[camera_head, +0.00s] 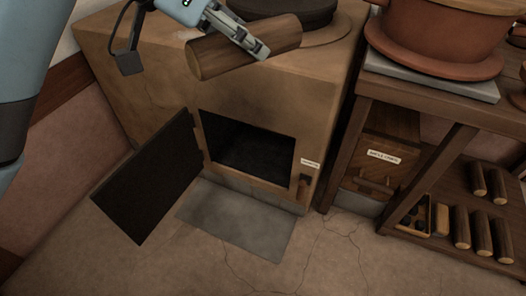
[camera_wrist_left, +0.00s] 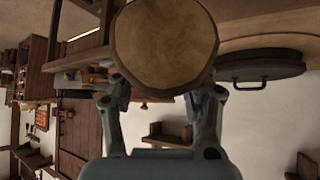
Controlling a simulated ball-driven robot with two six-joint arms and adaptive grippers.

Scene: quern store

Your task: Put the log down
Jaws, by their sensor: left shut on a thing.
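A brown log (camera_head: 243,50) is held in my left gripper (camera_head: 250,42), above the front top edge of a clay stove (camera_head: 285,95). The log lies roughly level, its pale cut end towards the left. In the left wrist view the log's round end (camera_wrist_left: 165,45) fills the top middle, between the two fingers (camera_wrist_left: 160,90). My left gripper is shut on it. I cannot tell whether the log touches the stove top. My right gripper is not in view.
The stove's dark metal door (camera_head: 150,180) hangs open to the left of its black opening (camera_head: 245,148). A grey slab (camera_head: 235,220) lies on the floor in front. At right, a wooden shelf (camera_head: 440,110) bears a clay pot (camera_head: 440,35), with several logs (camera_head: 482,232) lower down.

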